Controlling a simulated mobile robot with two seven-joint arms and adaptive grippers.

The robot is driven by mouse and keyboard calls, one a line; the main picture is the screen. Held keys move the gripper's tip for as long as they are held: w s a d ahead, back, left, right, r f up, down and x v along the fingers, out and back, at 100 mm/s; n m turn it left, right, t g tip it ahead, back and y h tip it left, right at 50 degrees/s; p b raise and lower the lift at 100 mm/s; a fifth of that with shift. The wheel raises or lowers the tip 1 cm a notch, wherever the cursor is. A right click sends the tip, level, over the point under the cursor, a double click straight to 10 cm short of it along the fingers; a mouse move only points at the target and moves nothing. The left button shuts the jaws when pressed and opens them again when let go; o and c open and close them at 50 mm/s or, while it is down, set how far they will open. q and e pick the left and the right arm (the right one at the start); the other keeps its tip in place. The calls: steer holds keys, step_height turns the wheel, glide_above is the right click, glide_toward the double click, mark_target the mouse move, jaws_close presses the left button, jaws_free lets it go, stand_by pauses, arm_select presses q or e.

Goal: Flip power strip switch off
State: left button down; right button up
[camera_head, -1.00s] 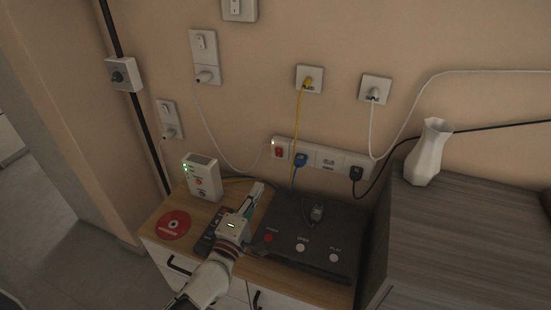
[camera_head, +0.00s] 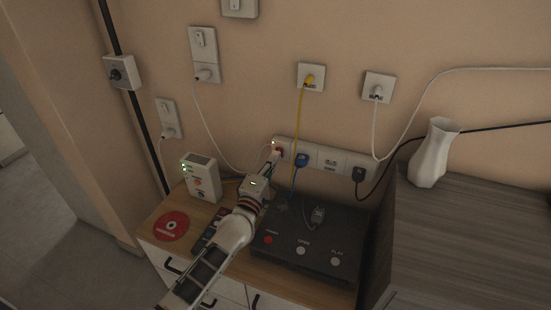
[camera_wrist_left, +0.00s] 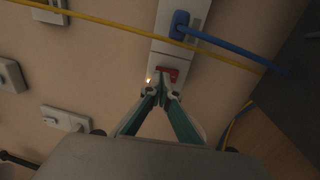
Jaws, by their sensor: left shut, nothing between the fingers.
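The white power strip (camera_head: 345,165) is mounted on the wall above the cabinet. Its red switch (camera_head: 281,153) sits at the strip's left end, with a small lit indicator beside it. In the left wrist view the red switch (camera_wrist_left: 168,75) lies just beyond the fingertips, and the indicator glows at its left. My left gripper (camera_head: 274,159) is shut and empty, its tips at the switch end of the strip. In the left wrist view the tips (camera_wrist_left: 161,92) overlap the switch's lower edge; I cannot tell whether they touch it. My right gripper is not in view.
Blue (camera_head: 301,160) and black (camera_head: 358,174) plugs sit in the strip. A yellow cable (camera_head: 296,128) hangs across it. Below are a black player (camera_head: 318,240), a white box with green lights (camera_head: 203,178) and a red disc (camera_head: 171,226). A white vase (camera_head: 433,155) stands right.

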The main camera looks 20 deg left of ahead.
arm_select(q)
steer(key=shift+w+r, duration=0.1)
steer(key=shift+w, duration=0.25)
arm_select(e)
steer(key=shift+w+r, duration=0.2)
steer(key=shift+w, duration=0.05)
